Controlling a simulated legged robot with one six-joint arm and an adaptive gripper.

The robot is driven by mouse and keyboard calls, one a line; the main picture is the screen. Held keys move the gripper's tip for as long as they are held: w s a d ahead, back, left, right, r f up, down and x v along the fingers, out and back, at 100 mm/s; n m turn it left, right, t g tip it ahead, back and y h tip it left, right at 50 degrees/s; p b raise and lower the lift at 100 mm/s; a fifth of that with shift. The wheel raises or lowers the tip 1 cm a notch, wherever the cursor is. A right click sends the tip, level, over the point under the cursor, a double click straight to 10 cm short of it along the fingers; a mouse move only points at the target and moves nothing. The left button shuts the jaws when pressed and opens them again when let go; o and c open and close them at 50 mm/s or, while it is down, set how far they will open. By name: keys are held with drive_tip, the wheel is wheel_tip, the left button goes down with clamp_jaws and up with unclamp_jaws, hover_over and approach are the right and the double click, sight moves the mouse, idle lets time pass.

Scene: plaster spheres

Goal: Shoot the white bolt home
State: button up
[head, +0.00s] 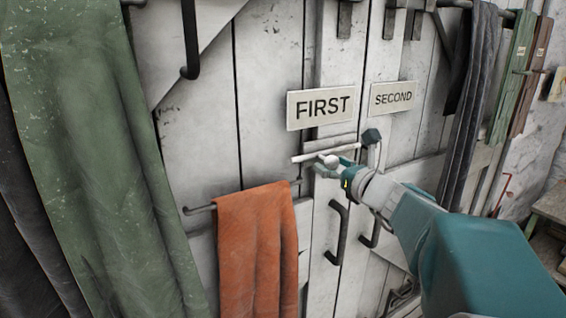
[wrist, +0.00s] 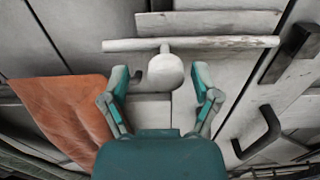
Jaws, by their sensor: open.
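The white bolt (head: 312,154) is a slim, worn bar lying level across the pale door, below the FIRST sign. In the wrist view the bolt (wrist: 225,42) runs across the top, its right end by a dark gap between boards. A round white knob (wrist: 165,71) stands out from its middle on a short stem. My gripper (wrist: 160,76) is open, one teal finger on each side of the knob with clear space to both. In the head view my gripper (head: 328,168) is at the knob and hides part of it. No catch for the bolt shows clearly.
An orange cloth (head: 255,240) hangs on a rail left of and below the bolt. Dark door handles (head: 338,230) stick out below my gripper. The SECOND sign (head: 393,97) is to the right. Green cloth (head: 85,150) hangs at left, grey cloth (head: 470,100) at right.

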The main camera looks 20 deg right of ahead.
sight(341, 151)
drive_tip(key=shift+w+a, duration=0.1)
drive_tip(key=shift+w, duration=0.25)
drive_tip(key=shift+w+d, duration=0.1)
drive_tip(key=shift+d, duration=0.3)
drive_tip(key=shift+f, duration=0.1)
drive_tip(key=c, duration=0.7)
drive_tip(key=shift+a, duration=0.15)
clamp_jaws()
drive_tip(key=d, duration=0.6)
drive_tip(key=shift+w+d, duration=0.25)
drive_tip(key=shift+w, duration=0.15)
drive_tip(key=shift+a, duration=0.15)
drive_tip(key=o, duration=0.6)
unclamp_jaws()
drive_tip(key=shift+o, duration=0.5)
drive_tip(key=shift+d, duration=0.35)
